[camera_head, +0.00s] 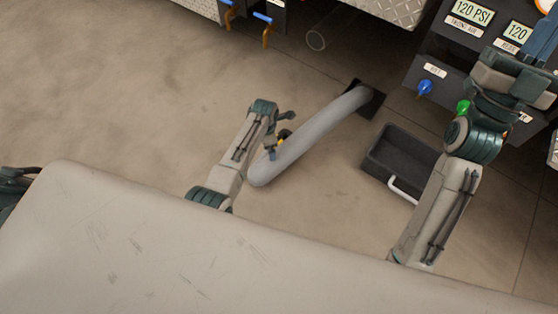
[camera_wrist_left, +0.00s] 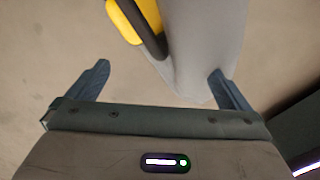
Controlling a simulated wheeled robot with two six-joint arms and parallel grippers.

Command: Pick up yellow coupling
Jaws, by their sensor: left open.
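The yellow part lies beyond the fingertips. My right gripper (camera_head: 538,42) is at the upper right by the panel; its jaws are unclear.
The hose's far end meets a black square plate (camera_head: 375,98) on the floor. A dark open bin (camera_head: 375,158) with a white handle stands right of it. A panel with gauges and blue and green knobs (camera_head: 425,88) is at upper right. Floor at left is clear.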

